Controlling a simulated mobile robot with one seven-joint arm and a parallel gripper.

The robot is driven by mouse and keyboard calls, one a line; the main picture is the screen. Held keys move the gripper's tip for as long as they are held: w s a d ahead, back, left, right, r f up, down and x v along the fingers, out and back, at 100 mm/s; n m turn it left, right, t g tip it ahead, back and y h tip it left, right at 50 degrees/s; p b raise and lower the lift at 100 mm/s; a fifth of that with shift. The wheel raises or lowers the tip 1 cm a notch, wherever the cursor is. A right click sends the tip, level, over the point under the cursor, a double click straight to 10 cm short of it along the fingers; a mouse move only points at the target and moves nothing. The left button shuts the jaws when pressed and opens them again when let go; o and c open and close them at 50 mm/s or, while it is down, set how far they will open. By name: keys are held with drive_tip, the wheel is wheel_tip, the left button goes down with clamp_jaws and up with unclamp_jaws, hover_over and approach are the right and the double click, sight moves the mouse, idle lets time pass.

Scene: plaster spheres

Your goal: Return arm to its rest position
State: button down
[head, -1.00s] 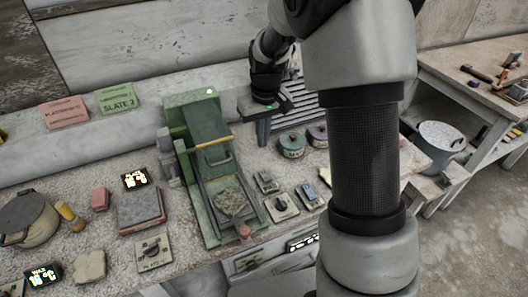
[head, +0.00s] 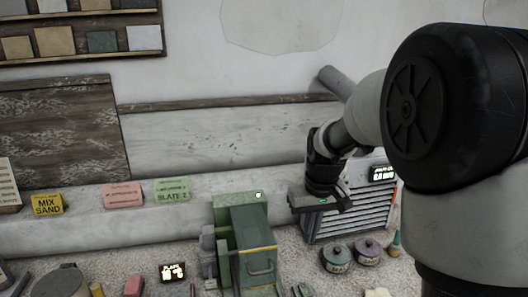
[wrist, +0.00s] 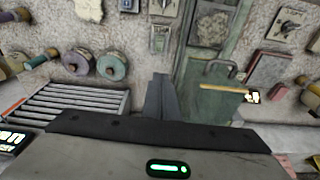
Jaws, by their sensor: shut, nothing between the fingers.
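My gripper (head: 322,203) hangs in the air in front of the slatted metal unit, to the right of the green press-like machine (head: 252,250). In the wrist view its two dark fingers (wrist: 160,96) are together and hold nothing. My arm bends at the right of the head view and hides part of the wall and bench there.
The slatted unit (head: 350,215) stands against the wall, with two lidded round pots (head: 337,257) in front. Pink, green and yellow cards (head: 47,204) stand along the back ledge. Wall shelves (head: 88,47) hold sample tiles.

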drive_tip(key=s+r+m+t+p, duration=0.1)
drive_tip(key=s+r+t+p, duration=0.1)
drive_tip(key=s+r, duration=0.5)
drive_tip(key=s+r+m+t+p, duration=0.1)
drive_tip(key=s+r, duration=0.7)
drive_tip(key=s, duration=0.8)
drive_tip(key=shift+d+r+t+p, duration=0.2)
drive_tip(key=shift+r+t+p, duration=0.15)
drive_tip(key=shift+p, duration=0.55)
